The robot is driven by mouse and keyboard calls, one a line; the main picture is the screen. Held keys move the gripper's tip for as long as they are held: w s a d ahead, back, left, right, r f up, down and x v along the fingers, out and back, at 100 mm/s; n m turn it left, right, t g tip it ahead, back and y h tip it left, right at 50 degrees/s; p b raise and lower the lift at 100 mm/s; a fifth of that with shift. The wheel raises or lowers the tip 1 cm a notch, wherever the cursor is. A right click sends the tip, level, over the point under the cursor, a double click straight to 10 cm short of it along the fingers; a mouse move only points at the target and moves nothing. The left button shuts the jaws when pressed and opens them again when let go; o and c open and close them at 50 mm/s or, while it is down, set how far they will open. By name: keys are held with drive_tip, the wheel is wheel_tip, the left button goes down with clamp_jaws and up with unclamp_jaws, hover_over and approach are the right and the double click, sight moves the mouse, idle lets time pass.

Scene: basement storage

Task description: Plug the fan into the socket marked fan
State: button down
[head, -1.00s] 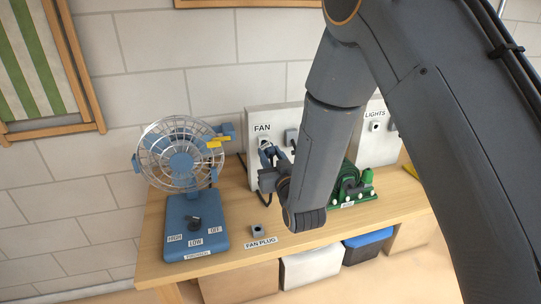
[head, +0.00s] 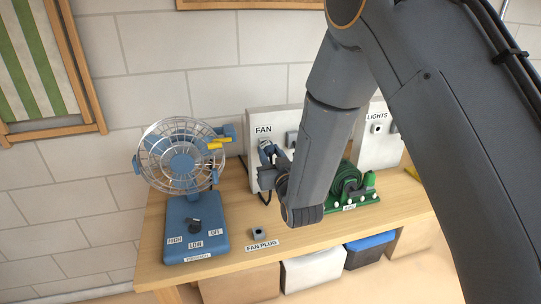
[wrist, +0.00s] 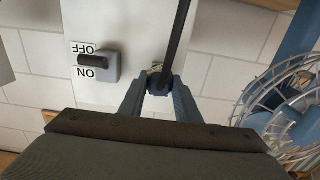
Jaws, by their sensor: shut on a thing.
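My gripper (head: 267,153) is at the white board just below the FAN label (head: 263,130). In the wrist view my gripper (wrist: 158,98) is shut on a small dark plug (wrist: 158,84) with a black cord running from it. The plug is against or very close to the board. The fan socket is hidden behind the plug and fingers, so I cannot tell how deep the plug sits. The blue fan (head: 182,162) with a wire cage stands on the bench to the left.
An ON/OFF switch (wrist: 112,64) sits on the board beside my gripper. A small dark block (head: 261,227) stands behind the FAN PLUG label (head: 262,245). A green device (head: 352,190) and the LIGHTS board (head: 378,150) are to the right. The bench front (head: 225,255) is clear.

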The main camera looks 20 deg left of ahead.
drive_tip(key=shift+w+a, duration=0.2)
drive_tip(key=shift+w, duration=0.15)
drive_tip(key=c, duration=1.2)
unclamp_jaws()
drive_tip(key=b+v, duration=0.2)
drive_tip(key=v, duration=0.6)
drive_tip(key=shift+a, duration=0.1)
